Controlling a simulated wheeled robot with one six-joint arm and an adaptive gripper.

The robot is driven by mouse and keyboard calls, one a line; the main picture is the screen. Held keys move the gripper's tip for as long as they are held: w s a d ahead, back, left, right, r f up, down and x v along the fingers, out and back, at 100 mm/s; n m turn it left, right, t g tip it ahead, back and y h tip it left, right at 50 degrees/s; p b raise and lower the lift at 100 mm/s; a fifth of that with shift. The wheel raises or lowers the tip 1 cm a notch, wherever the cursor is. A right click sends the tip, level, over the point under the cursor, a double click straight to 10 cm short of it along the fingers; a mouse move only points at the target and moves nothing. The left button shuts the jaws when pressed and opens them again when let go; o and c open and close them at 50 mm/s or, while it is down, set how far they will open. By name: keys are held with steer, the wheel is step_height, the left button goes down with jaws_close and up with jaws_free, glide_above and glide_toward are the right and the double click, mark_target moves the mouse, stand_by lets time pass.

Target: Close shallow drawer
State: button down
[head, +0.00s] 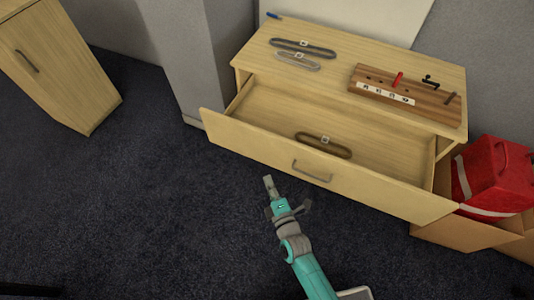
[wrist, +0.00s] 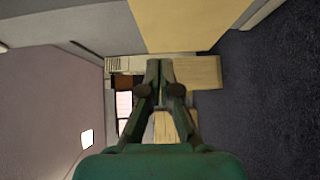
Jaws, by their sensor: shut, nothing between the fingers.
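The wooden shallow drawer (head: 400,189) is pulled out of the low cabinet (head: 350,62) in the head view. Its front carries a grey bar handle (head: 312,172). A brown belt (head: 340,151) with a buckle lies inside the drawer. My gripper (head: 268,181) is in front of the drawer, to the left of the handle in the picture, and seems apart from the front panel. Its fingers are together and empty, and they also show closed in the wrist view (wrist: 160,63). The drawer cannot be made out surely in the wrist view.
Two belts (head: 302,47) and a wooden board with small fittings (head: 405,92) lie on the cabinet top. A red bag (head: 495,175) sits in a cardboard box (head: 455,233) at the right. Another wooden cabinet (head: 55,65) stands at upper left. Dark carpet is clear at left.

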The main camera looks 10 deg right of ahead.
steer(key=w, duration=0.1)
glide_toward(260, 141)
steer(key=w+a, duration=0.3)
steer(key=shift+w+d+r, duration=0.1)
steer(key=shift+w+d, duration=0.35)
steer(key=shift+w, duration=0.35)
steer(key=shift+w+d, duration=0.45)
steer(key=shift+w, duration=0.35)
steer(key=shift+w+d, duration=0.1)
